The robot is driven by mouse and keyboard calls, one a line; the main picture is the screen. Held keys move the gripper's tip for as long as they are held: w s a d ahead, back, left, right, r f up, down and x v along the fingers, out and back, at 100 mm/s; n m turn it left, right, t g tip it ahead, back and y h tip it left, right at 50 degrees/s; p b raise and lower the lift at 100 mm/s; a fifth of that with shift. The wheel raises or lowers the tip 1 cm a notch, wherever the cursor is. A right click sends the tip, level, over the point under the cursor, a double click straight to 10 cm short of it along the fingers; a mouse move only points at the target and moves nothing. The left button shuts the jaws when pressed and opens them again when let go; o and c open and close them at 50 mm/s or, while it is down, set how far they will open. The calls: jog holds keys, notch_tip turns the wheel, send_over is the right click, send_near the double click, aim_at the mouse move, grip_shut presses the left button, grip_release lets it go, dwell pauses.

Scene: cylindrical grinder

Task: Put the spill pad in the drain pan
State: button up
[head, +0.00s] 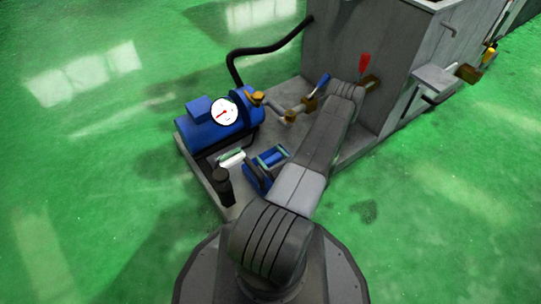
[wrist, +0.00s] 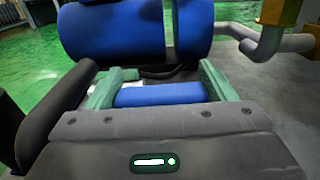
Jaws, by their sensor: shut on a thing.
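My gripper (wrist: 160,86) is shut on a blue padded piece, which I take to be the spill pad (wrist: 160,95). Its green fingers stand at both ends of the pad. In the head view my gripper (head: 271,157) and the blue pad (head: 270,158) are above the grey base in front of the blue pump. That grey base (head: 206,180) looks like a low tray and may be the drain pan; I cannot tell for certain. The pad's underside is hidden, so I cannot tell whether it touches the base.
The blue pump (head: 222,127) with a white gauge (head: 224,111) stands behind my gripper. A black cylinder (head: 221,187) and a white item (head: 232,160) are to its left. Pipes (head: 285,110) and the grey machine (head: 365,60) stand beyond. Green floor is clear at left.

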jog(key=shift+f, duration=0.25)
jog(key=o, duration=1.1)
jog(key=shift+c, duration=0.2)
jog(key=shift+r, duration=0.6)
jog(key=p+v, duration=0.3)
jog(key=v, duration=0.9)
jog(key=shift+p, duration=0.35)
